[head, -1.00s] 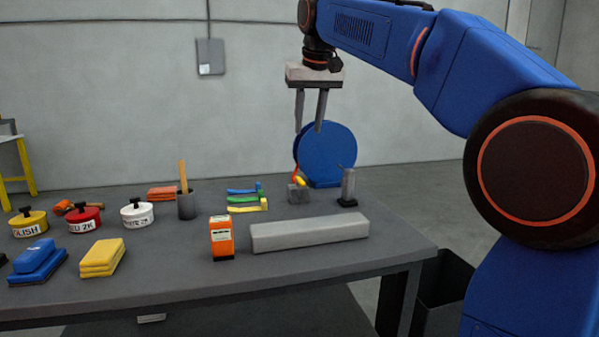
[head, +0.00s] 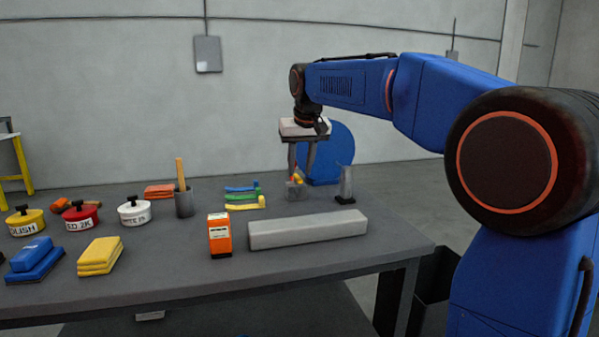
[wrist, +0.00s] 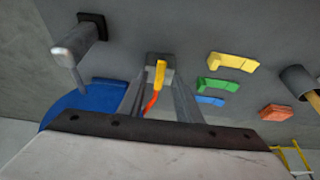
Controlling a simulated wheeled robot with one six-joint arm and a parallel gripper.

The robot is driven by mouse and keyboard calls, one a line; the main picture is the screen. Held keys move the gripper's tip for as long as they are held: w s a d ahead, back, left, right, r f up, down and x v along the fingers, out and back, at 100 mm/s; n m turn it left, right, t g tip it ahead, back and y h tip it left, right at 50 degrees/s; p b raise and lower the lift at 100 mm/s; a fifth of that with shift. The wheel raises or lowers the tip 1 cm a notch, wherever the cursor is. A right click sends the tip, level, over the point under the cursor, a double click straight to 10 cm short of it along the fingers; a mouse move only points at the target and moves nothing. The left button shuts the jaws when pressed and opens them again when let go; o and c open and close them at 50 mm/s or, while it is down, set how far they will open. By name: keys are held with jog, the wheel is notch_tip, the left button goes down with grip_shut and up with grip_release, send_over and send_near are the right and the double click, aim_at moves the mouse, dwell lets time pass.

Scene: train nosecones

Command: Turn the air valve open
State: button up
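The air valve is a small grey block (head: 295,191) with a yellow and red lever (head: 298,180), near the back right of the bench. The wrist view shows the yellow lever (wrist: 160,73) with a red part below it in the picture. My gripper (head: 300,174) points down right over the valve, fingertips at about lever height. In the wrist view my gripper (wrist: 160,84) has its two fingers apart, one on each side of the lever, with gaps visible. I cannot tell whether either finger touches it.
A grey upright post (head: 345,184) stands close to the right of the valve. A large blue disc (head: 335,150) is behind it. Green, yellow and blue pieces (head: 243,196) lie to the left. A long grey block (head: 308,230) and an orange box (head: 219,235) are in front.

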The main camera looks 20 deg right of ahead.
jog(key=shift+x, duration=1)
grip_shut()
jog(key=shift+d+n, duration=0.15)
jog(key=shift+n, duration=0.15)
jog(key=shift+w+d+n+g+y, duration=0.65)
jog(key=shift+w+n+g+y, duration=0.1)
jog(key=shift+n, duration=2.15)
jog(key=shift+w+d+n+g+y, duration=0.7)
jog(key=shift+n+g, duration=0.1)
jog(key=shift+n, duration=2.1)
jog(key=shift+w+d+n+g+y, duration=0.65)
jog(key=shift+n+g+y, duration=0.1)
jog(key=shift+n, duration=2.15)
